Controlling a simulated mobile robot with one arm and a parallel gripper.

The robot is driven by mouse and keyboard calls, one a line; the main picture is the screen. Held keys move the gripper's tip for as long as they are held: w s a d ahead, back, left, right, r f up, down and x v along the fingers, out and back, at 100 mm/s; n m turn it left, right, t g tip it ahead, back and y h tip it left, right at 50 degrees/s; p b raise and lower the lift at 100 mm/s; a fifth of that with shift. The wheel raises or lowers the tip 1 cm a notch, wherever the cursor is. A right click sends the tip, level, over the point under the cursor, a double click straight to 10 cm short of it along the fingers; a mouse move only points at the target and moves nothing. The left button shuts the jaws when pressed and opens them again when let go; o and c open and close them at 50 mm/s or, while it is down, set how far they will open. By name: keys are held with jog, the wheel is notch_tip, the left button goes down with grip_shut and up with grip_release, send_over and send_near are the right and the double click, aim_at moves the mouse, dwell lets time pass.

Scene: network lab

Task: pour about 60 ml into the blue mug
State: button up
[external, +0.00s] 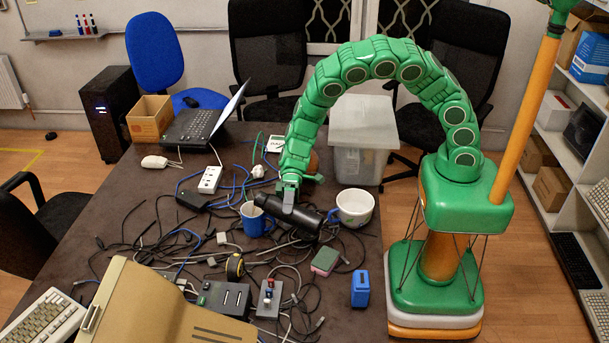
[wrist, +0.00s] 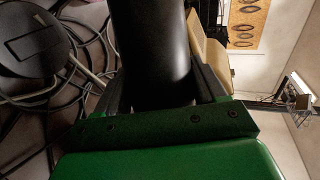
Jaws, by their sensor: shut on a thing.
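My gripper (external: 289,203) is shut on a black bottle (external: 304,216), held tilted near level above the table. Its left end in the picture lies over or just in front of the blue mug (external: 252,222), the other end points right and a little lower. I cannot tell which end is the mouth, and no liquid shows. In the wrist view the black bottle (wrist: 152,45) fills the space between my fingers (wrist: 160,88).
A white mug (external: 353,208) stands right of the bottle. Tangled cables, a power strip (external: 210,180), a sponge (external: 325,261) and a blue box (external: 360,289) lie around on the dark table (external: 110,210). A laptop (external: 200,125) and a beige computer (external: 150,310) take up far and near parts.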

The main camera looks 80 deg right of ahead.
jog(key=shift+s+a+f+n+t+h, duration=0.15)
jog(key=shift+s+f+n+t+h, duration=0.35)
jog(key=shift+f+n, duration=0.3)
jog(key=shift+w+n, duration=0.15)
jog(key=shift+n, duration=0.25)
jog(key=shift+t, duration=0.3)
jog(key=shift+w+r+n, duration=0.15)
jog(key=shift+n, duration=0.15)
dwell(0.9)
jog(key=shift+w+d+r+n+t+h, duration=0.45)
jog(key=shift+w+r+n+t+h, duration=0.15)
jog(key=shift+r+n+t, duration=0.25)
jog(key=shift+w+r+n+t, duration=0.25)
jog(key=shift+n+t, duration=0.1)
jog(key=shift+n, duration=0.2)
jog(key=shift+s+r+n+t+h+b, duration=0.15)
jog(key=shift+r+n+t+h+b, duration=0.15)
jog(key=shift+n+t+h, duration=0.35)
jog(key=shift+n+t, duration=0.75)
jog(key=shift+n, duration=0.2)
jog(key=shift+n+t, duration=0.5)
jog(key=shift+n, duration=0.2)
jog(key=shift+r, duration=2.15)
